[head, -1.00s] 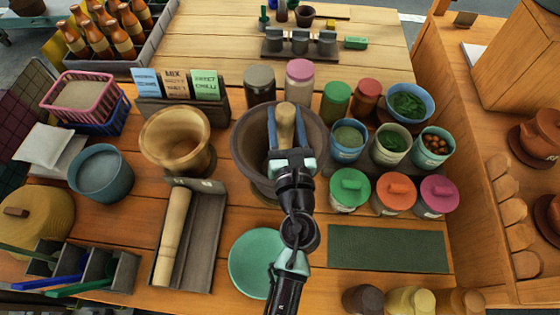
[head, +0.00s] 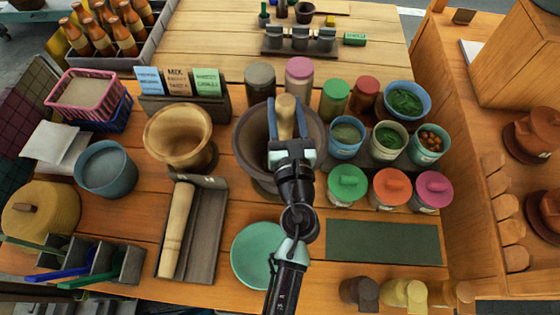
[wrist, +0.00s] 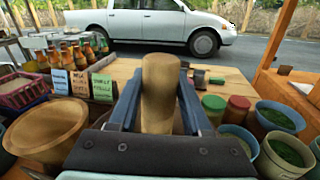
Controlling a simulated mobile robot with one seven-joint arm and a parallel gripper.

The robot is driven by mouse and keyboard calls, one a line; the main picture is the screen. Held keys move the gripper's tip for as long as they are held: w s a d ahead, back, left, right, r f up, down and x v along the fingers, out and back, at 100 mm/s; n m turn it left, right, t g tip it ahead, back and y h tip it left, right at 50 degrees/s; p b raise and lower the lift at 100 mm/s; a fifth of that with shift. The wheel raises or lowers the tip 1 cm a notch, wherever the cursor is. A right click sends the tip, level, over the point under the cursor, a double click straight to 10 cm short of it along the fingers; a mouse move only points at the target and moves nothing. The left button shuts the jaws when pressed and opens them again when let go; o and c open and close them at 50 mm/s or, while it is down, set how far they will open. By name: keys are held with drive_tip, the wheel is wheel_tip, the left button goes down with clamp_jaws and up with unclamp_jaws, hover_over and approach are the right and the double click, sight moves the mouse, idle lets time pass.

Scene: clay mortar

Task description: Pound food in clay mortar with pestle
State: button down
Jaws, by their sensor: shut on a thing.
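My gripper (head: 286,125) is shut on a pale wooden pestle (head: 286,108), which stands roughly upright over the opening of the clay mortar. The pestle fills the middle of the wrist view (wrist: 160,95) between my two blue fingers. The dark brown clay mortar (head: 244,140) is at the middle of the table, partly hidden by my gripper and arm. The pestle's lower end and the food inside the mortar are hidden. A second, wooden mortar (head: 170,145) stands to the left. A second wooden pestle (head: 177,225) lies in a grey tray (head: 208,235).
Bowls of greens (head: 404,103) and nuts (head: 430,140) and several lidded jars, such as the green-lidded one (head: 347,185), crowd the right. A card holder (head: 185,107) stands behind the wooden mortar. A teal plate (head: 255,252) lies in front. The dark green mat (head: 385,242) is bare.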

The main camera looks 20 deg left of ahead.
sight(286, 128)
drive_tip(key=shift+f+b, duration=0.8)
drive_tip(key=shift+f, duration=0.65)
wheel_tip(286, 128, up, 6)
drive_tip(key=p, duration=0.6)
drive_tip(key=shift+f, duration=0.3)
drive_tip(key=shift+w, duration=0.1)
wheel_tip(286, 128, down, 6)
drive_tip(key=b, duration=0.6)
drive_tip(key=shift+r, duration=0.15)
wheel_tip(286, 128, up, 6)
drive_tip(key=p, duration=0.6)
